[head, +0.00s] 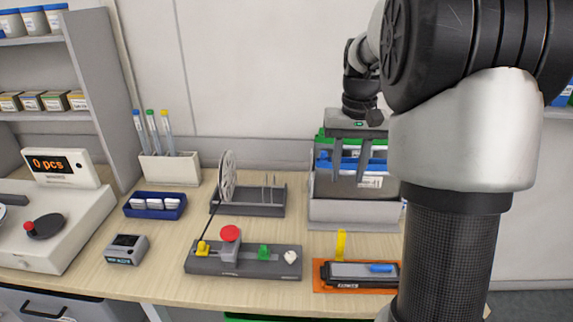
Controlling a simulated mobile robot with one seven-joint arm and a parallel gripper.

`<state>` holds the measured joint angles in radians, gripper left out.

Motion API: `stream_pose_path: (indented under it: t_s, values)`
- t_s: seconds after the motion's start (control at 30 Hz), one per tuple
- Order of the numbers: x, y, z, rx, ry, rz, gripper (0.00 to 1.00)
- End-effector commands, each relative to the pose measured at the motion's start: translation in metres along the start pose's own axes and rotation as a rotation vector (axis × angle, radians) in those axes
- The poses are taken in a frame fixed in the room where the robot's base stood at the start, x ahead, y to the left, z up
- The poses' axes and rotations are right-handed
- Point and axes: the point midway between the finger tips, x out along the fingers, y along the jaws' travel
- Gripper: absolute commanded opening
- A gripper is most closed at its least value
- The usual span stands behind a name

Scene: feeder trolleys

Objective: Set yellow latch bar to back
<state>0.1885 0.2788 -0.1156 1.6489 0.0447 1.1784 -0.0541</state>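A yellow bar (341,243) stands upright at the back left of a grey and black device (350,271) on an orange plate (325,288), at the right of the bench. A blue piece (381,268) lies on top of the device. A smaller yellow part (203,248) sits at the left end of a dark grey base (243,268). My gripper (350,178) points down above and behind the upright yellow bar, apart from it. Its two fingers are spread, with nothing seen between them. My arm hides the right side of the bench.
The dark base also carries a red button (231,233), a green part (264,251) and a white knob (291,257). A reel (227,175), a tube rack (170,168) and a scale (55,228) stand left.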

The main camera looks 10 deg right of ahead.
Motion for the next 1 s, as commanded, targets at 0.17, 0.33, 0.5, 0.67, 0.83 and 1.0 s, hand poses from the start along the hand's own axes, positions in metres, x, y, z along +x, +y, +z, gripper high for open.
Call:
stream_pose_path:
  t_s: [0.17, 0.33, 0.5, 0.67, 0.83, 1.0]
  values:
    - [0.023, 0.011, -0.017, 0.018, -0.037, 0.008, 0.34]
    - [0.040, 0.012, -0.016, 0.019, -0.043, 0.008, 0.34]
    - [0.073, 0.012, -0.014, 0.018, -0.043, 0.009, 0.34]
    - [0.109, 0.013, -0.012, 0.018, -0.044, 0.009, 0.34]
    - [0.145, 0.013, -0.011, 0.018, -0.042, 0.009, 0.34]
    - [0.175, 0.013, -0.010, 0.019, -0.042, 0.008, 0.34]
